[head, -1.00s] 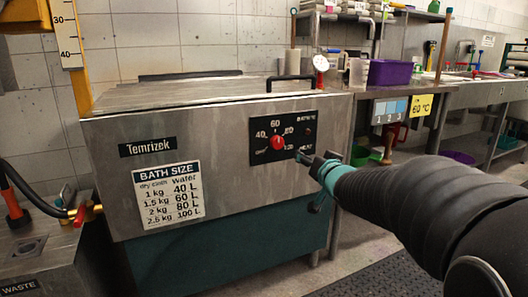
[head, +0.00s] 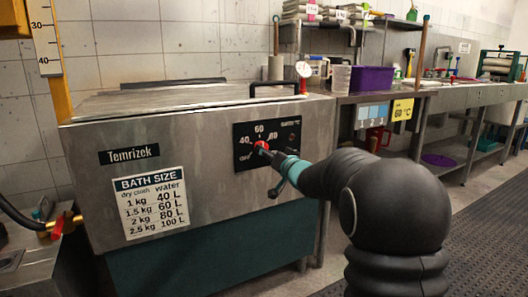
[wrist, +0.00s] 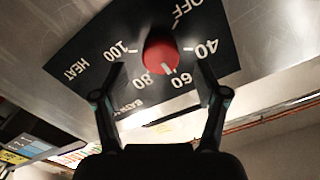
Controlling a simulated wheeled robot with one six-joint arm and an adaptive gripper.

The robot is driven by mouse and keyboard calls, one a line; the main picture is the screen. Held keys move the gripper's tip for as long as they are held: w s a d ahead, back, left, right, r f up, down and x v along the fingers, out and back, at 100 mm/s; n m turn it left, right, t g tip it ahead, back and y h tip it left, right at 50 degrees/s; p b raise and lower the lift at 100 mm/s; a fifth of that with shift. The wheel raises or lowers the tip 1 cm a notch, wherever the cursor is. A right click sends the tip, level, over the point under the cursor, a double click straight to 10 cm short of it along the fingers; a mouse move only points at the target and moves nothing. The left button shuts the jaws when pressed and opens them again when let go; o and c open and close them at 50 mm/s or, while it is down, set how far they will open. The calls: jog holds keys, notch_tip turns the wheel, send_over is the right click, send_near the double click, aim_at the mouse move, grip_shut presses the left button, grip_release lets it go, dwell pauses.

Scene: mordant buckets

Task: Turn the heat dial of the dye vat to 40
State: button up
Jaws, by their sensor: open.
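The dye vat (head: 205,122) is a steel box with a lid and a black control panel on its front. Its red heat dial (head: 262,145) also shows in the wrist view (wrist: 160,52), upside down, with OFF, 40, 60, 80 and 100 around it. A white mark on the dial points roughly at 60. My gripper (head: 270,155) is in front of the panel at the dial. In the wrist view my gripper (wrist: 162,76) is open, one finger on each side of the dial, with visible gaps. Whether the fingertips reach past the dial's face is unclear.
A handle (head: 278,87) and a white gauge (head: 304,70) are at the vat's top right. A bench with a purple bin (head: 375,79) stands to the right. A red-handled valve (head: 55,228) is at the left. Dark floor matting lies to the right.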

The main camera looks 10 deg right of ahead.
jog(key=shift+x, duration=2.05)
jog(key=c, duration=1.1)
